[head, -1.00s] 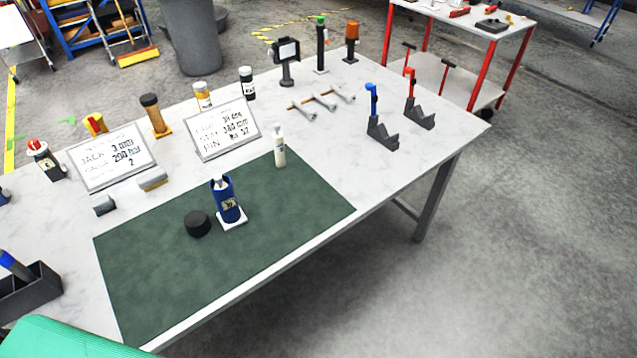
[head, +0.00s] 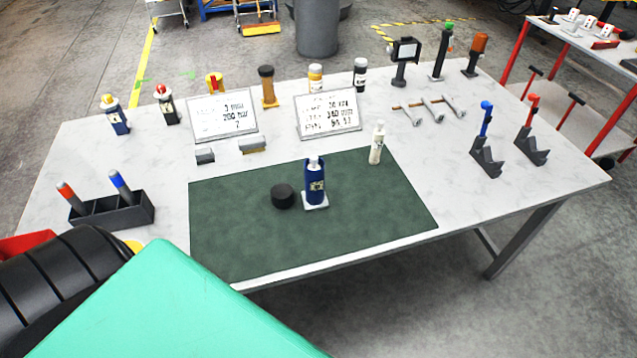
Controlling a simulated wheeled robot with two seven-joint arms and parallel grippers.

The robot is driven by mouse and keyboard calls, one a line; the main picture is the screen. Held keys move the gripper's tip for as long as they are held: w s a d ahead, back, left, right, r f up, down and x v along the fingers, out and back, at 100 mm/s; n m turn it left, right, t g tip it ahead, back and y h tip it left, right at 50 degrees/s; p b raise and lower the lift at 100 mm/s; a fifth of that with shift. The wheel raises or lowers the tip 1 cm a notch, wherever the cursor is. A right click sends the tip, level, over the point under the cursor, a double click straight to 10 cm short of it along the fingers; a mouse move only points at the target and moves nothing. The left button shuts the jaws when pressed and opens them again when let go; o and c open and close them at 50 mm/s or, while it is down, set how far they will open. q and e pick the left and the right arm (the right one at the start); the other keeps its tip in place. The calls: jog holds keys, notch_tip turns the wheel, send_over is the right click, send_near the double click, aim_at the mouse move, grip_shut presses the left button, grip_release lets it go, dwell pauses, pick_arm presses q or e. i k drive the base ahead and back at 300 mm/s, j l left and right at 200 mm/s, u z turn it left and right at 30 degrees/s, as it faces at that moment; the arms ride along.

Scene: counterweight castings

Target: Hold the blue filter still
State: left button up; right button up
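The blue filter (head: 315,186) stands upright on a small white square base (head: 316,206) on the dark green mat (head: 250,245). It has a pale label and a whitish top. A short black cylinder (head: 283,197) sits just left of it on the mat. Neither of my grippers shows in the head view. A black ribbed part and a teal panel, which seem to be mine, fill the lower left and hide that corner of the table.
A white bottle (head: 377,143) stands at the mat's back right edge. Two sign boards (head: 222,116) stand behind the mat. A black holder (head: 113,211) with two handled tools is at left. Blue (head: 486,140) and red (head: 532,132) stands are at right. The mat's right front is clear.

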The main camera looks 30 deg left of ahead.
aim_at(313, 198)
jog(key=u, duration=1.3)
jog(key=k+j+z, duration=0.2)
jog(key=j, duration=0.15)
